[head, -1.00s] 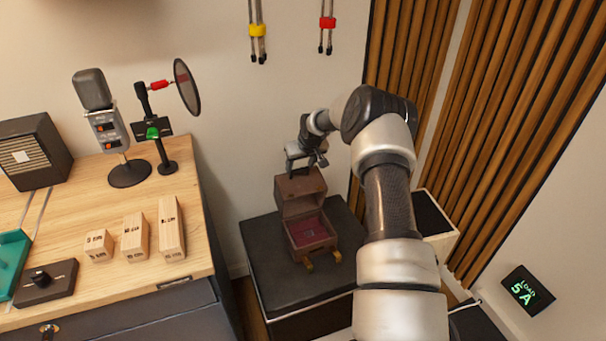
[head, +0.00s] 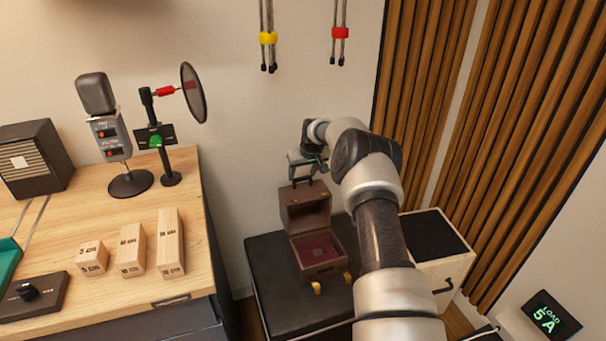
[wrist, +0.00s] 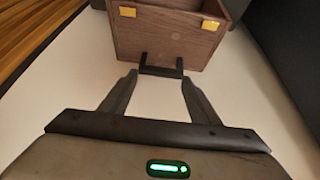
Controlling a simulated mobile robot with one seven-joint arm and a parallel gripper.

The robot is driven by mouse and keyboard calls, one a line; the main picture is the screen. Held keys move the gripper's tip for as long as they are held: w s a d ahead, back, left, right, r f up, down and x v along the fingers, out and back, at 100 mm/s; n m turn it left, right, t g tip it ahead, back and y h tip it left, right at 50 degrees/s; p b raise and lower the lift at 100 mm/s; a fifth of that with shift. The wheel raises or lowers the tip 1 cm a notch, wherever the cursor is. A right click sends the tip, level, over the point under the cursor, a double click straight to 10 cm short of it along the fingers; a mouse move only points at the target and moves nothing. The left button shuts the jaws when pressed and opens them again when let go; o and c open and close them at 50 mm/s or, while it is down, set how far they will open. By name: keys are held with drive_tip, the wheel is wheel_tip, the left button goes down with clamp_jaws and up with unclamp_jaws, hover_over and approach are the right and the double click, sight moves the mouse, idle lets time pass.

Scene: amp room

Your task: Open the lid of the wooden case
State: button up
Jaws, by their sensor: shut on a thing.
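The wooden case (head: 318,272) is dark brown with a red lining and sits on a black-topped stand. Its lid (head: 305,208) stands up, open, at the back of the base, and the inside of the case is visible. My gripper (head: 310,180) is at the lid's top edge, behind it. In the wrist view, the fingers (wrist: 158,80) are at the two ends of a black handle (wrist: 161,70) on the lid's outer face and are shut on it. Brass fittings show on the wood there. The fingertips' contact is hard to make out in the head view.
A wooden desk (head: 110,215) stands left, with a microphone (head: 97,95), a round pop filter (head: 194,92) and several marked wooden blocks (head: 131,250). A cabinet with a drawer (head: 440,275) is right of the stand (head: 270,260). The wall is close behind the case.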

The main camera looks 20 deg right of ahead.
drive_tip(key=o, duration=1.4)
drive_tip(key=shift+w+r, duration=0.3)
drive_tip(key=shift+r, duration=0.35)
drive_tip(key=shift+o, duration=0.6)
drive_tip(key=shift+s+f, duration=0.15)
drive_tip(key=shift+f, duration=0.15)
drive_tip(key=p+v, duration=0.2)
drive_tip(key=v, duration=1.5)
drive_tip(key=shift+s, duration=0.2)
drive_tip(key=shift+r, duration=0.15)
